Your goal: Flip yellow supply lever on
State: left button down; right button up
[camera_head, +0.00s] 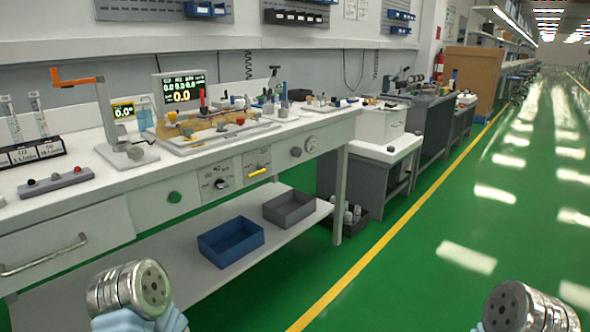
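The yellow supply lever (258,172) is on the white front panel (236,187) under the worktop, right of a dark knob. It is small and lies nearly level, with a slight tilt up to the right. The markings beside it are too small to read. No gripper is near it. Metal cylindrical parts of my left arm (130,290) and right arm (525,308) show at the bottom left and bottom right. No fingers show, so I see neither gripper.
The long white bench (110,184) holds monitors and instruments. Below it, a shelf carries a blue bin (231,242) and a grey bin (289,208). The green floor (440,240) to the right is clear.

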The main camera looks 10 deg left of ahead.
aim_at(261, 168)
jog(key=i+l, duration=0.2)
jog(key=l, duration=0.15)
jog(key=i+l, duration=0.2)
jog(key=i+l+u, duration=0.1)
jog(key=l, duration=0.35)
jog(key=i+l, duration=0.3)
